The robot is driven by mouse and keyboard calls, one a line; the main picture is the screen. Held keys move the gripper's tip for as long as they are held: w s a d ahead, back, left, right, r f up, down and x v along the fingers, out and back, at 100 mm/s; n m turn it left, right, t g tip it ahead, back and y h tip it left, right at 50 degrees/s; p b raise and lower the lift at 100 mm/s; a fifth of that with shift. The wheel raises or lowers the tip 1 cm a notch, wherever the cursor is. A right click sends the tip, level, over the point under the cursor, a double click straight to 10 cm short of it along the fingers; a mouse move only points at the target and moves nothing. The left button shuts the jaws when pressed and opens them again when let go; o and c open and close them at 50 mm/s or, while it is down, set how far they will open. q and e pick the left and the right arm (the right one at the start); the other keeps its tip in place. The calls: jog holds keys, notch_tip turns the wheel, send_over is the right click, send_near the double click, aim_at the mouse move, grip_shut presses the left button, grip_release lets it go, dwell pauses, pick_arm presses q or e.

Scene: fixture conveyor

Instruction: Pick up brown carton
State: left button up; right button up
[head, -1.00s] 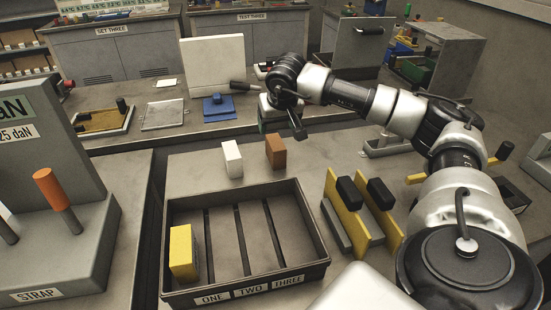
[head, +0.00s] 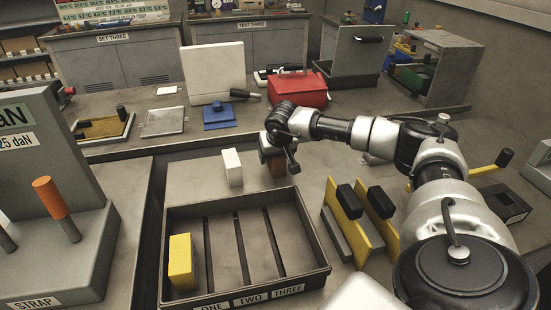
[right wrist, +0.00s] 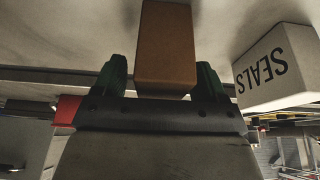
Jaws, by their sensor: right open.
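The brown carton (head: 279,171) stands upright on the table behind the tray, partly hidden by my right gripper (head: 276,152). In the right wrist view the brown carton (right wrist: 166,45) lies between the two green fingers of my right gripper (right wrist: 161,80). The gripper is open, with one finger on each side of the carton. A narrow gap shows on the left side; on the right I cannot tell whether the finger touches. My left gripper is not in view.
A white carton (head: 232,168) stands just left of the brown one; its SEALS label shows in the right wrist view (right wrist: 277,68). The black slotted tray (head: 318,272) in front holds a yellow carton (head: 181,262). Yellow panels with black handles (head: 348,201) stand to its right.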

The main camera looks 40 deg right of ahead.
jog(key=shift+c, duration=0.3)
jog(key=c, duration=1)
jog(key=shift+o, duration=0.2)
jog(key=shift+r, duration=0.1)
